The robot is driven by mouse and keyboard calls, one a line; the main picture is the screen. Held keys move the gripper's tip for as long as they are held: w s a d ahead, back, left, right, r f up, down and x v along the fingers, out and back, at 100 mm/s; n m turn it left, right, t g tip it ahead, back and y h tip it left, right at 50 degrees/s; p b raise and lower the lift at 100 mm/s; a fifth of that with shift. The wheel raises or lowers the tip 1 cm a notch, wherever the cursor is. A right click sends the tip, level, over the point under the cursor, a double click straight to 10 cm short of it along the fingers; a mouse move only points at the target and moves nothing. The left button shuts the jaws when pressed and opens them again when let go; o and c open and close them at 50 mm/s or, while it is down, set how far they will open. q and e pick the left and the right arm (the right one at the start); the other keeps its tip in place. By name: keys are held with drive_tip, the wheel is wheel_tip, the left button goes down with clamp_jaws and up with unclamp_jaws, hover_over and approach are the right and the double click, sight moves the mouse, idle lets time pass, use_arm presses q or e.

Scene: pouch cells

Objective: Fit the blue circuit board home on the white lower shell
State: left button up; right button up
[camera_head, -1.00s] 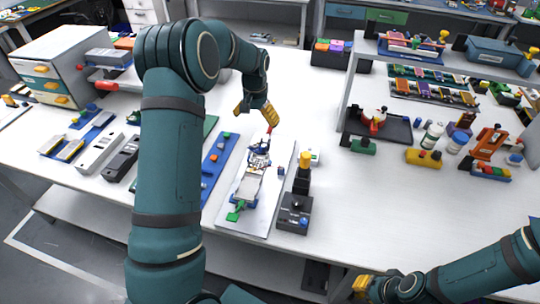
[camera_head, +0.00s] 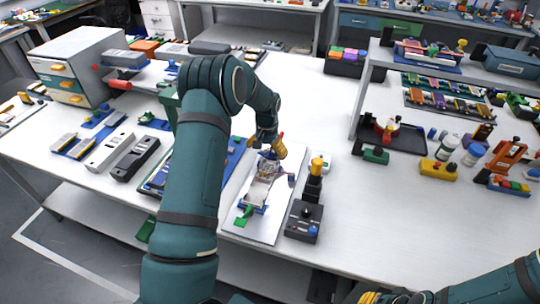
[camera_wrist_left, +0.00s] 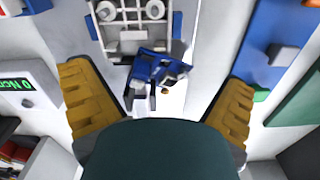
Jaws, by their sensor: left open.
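The white lower shell (camera_head: 254,193) lies in a fixture with blue clamps on a pale plate (camera_head: 235,217). Its near part shows in the left wrist view as a white frame with round discs (camera_wrist_left: 130,40). A blue part with white pieces (camera_wrist_left: 150,72) sits at the shell's end, between my fingers in that view. I cannot tell whether it is the circuit board or a clamp. My left gripper (camera_head: 268,146) is open over the far end of the fixture, also in the left wrist view (camera_wrist_left: 158,105), holding nothing. My right gripper (camera_head: 370,297) is cut off at the bottom edge.
A black box with a yellow-topped post (camera_head: 304,218) stands right of the plate. Blue trays (camera_head: 237,152) lie left, partly behind my left arm. The table's middle right is clear; a shelf (camera_head: 372,68) stands beyond.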

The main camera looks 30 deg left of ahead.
use_arm(q)
drive_tip(key=shift+f, duration=0.7)
drive_tip(key=shift+c, duration=0.3)
